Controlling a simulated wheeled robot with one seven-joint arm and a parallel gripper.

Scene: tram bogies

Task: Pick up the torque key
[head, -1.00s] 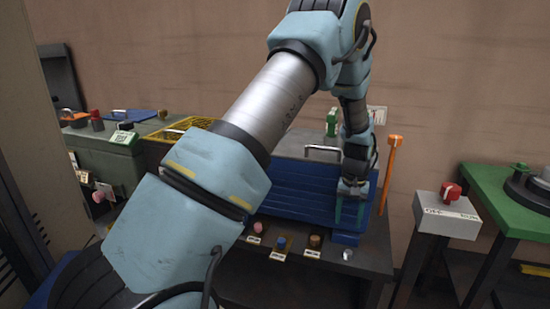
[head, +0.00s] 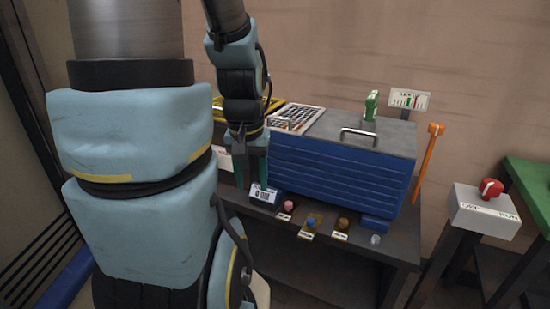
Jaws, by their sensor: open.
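I cannot make out for certain which thing is the torque key. An orange upright bar with a short head (head: 428,165) stands at the right end of the blue ribbed chest (head: 340,175); I cannot tell whether it is a loose tool or a lever. My gripper (head: 252,183) points down, open, near the chest's front left corner. Its teal fingers are just above and behind a small grey block with a white label (head: 264,195). Nothing shows between the fingers. My arm hides much of the left side.
Small coloured knobs with labels (head: 310,224) line the dark bench's front edge. A handle (head: 361,133) and a green item (head: 371,105) are on the chest's lid. A switch box with a red knob (head: 484,212) stands right, beside a green table (head: 530,190).

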